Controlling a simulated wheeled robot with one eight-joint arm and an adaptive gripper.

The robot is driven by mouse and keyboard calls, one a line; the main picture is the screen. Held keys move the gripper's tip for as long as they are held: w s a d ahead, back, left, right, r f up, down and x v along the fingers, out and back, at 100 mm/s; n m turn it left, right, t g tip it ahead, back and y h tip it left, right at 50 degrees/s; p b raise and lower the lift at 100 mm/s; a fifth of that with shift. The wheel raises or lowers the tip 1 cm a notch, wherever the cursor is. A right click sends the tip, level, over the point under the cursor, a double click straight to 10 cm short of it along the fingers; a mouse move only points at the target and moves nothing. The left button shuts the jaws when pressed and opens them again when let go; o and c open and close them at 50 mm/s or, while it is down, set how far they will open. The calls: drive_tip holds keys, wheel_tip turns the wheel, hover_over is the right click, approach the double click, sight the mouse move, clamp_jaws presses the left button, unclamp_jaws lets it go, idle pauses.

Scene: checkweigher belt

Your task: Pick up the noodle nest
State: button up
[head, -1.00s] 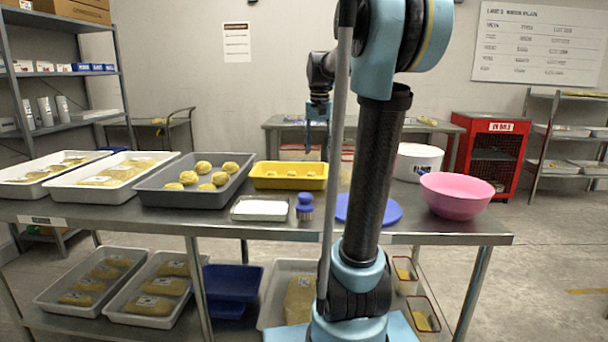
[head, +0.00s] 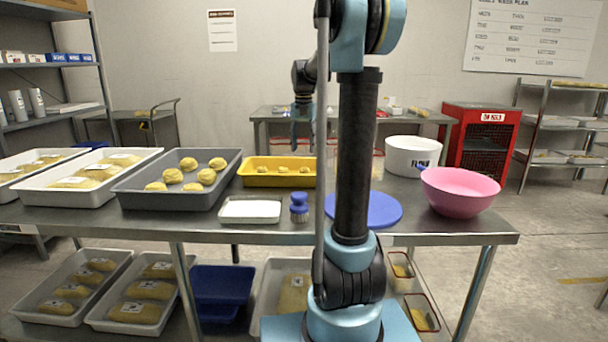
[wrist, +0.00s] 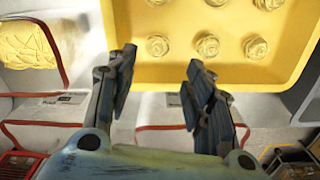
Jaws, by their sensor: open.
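The noodle nests are small, round, coiled pale-yellow pieces set in rows in a yellow tray (head: 250,181), seen at the back middle of the steel table. In the wrist view, one noodle nest (wrist: 157,46) lies just beyond and between my fingertips, with others (wrist: 207,46) to its right and farther in. The tray's near rim (wrist: 165,74) crosses the view between the fingers. My gripper (wrist: 162,60) is open and empty, apart from the nests.
A grey tray (head: 128,197) of larger yellow balls stands left of the yellow tray. A white tray (head: 250,210), a blue-topped brush-like item (head: 299,208), a blue disc (head: 384,209), a pink bowl (head: 460,192) and a white tub (head: 412,157) also stand on the table.

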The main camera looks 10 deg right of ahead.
sight(304, 171)
drive_tip(key=shift+s+d+f, duration=0.1)
drive_tip(key=shift+f, duration=2.25)
drive_tip(key=shift+s+d+f, duration=0.1)
drive_tip(key=shift+f, duration=2.2)
drive_tip(key=shift+c, duration=0.4)
drive_tip(key=c, duration=0.5)
